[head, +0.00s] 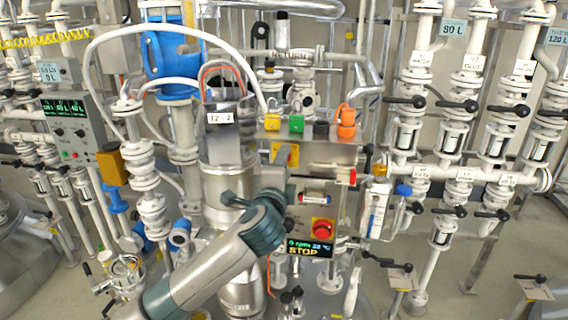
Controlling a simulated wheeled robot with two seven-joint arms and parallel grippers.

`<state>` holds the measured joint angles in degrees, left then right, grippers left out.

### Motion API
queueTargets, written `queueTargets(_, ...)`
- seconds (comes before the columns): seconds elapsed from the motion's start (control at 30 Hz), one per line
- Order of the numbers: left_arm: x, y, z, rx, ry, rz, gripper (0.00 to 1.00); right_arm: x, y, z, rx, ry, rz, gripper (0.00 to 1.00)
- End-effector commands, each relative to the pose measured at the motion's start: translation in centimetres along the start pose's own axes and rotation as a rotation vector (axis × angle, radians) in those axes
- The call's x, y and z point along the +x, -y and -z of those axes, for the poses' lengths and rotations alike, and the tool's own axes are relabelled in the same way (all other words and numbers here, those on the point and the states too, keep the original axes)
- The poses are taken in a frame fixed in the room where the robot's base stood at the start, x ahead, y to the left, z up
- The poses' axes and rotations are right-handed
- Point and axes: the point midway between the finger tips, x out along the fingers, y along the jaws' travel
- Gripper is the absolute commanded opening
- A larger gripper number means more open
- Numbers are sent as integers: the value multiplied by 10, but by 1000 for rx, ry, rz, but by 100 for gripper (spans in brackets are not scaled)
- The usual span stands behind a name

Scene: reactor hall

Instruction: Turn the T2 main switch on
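The T2 vessel (222,185) is a steel column with a white label (220,117) reading "T2 - 2". Beside it is a grey control box. It carries a red round knob on a yellow plate (323,226) and a lit display (310,248) reading 0 rpm, 20 °C and STOP. A yellow plate (286,154) with a dark part sits higher up; I cannot tell which one is the main switch. My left arm reaches in from the lower left. Its wrist covers the box's left side, and its gripper (284,192) is mostly hidden there. My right gripper is out of view.
Coloured connectors, including a green one (296,124) and an orange one (346,124), sit on a ledge above the box. White pipes with black-handled valves (405,101) stand at right. Another panel (72,130) is at far left. Hoses arch above the vessel.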

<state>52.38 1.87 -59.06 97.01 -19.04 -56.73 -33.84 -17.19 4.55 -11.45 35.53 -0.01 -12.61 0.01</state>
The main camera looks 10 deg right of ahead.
Motion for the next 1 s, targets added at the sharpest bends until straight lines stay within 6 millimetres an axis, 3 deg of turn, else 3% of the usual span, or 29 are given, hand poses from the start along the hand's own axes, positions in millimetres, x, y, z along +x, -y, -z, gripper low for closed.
queueTargets(0.4,0,-1,1,12,-1,-1,26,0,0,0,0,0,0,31)
queueTargets(0.43,0,-1,1,12,-1,-1,56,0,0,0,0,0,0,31)
queueTargets(0.5,0,-1,1,11,-1,-1,67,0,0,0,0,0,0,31)
queueTargets(1.0,-7,-2,0,8,0,-1,67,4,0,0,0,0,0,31)
